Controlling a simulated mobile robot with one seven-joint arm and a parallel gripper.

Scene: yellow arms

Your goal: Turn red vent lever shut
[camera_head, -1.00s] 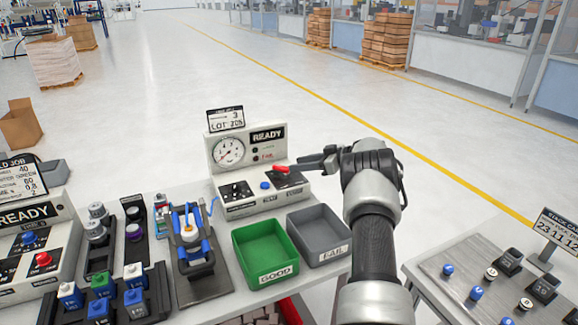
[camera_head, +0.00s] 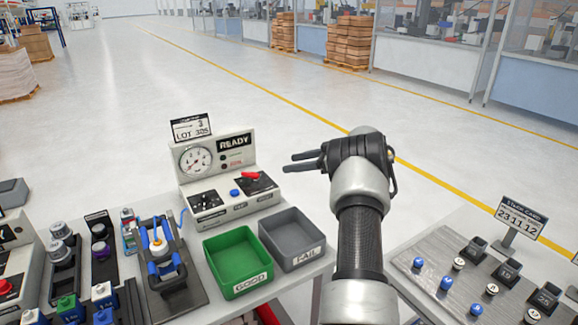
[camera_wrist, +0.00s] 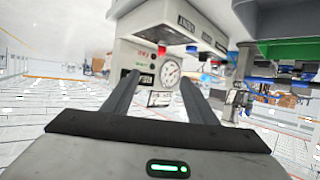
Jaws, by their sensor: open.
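The red vent lever (camera_head: 250,175) sits on a black plate at the right of the pale test panel (camera_head: 259,201). Its handle lies roughly sideways in the head view. My gripper (camera_head: 289,162) is open and empty, its fingers pointing left, apart from the lever and to its right. In the wrist view the panel appears upside down. The lever (camera_wrist: 161,50) shows as a small red patch above and beyond the space between my fingertips (camera_wrist: 160,78). The lever's exact angle is hard to read there.
A round gauge (camera_head: 195,160) and READY sign (camera_head: 235,143) stand behind the lever; a blue button (camera_head: 234,193) is to its left. Green (camera_head: 226,283) and grey (camera_head: 311,262) bins stand in front. A second table (camera_head: 430,258) is at right. Open floor lies beyond.

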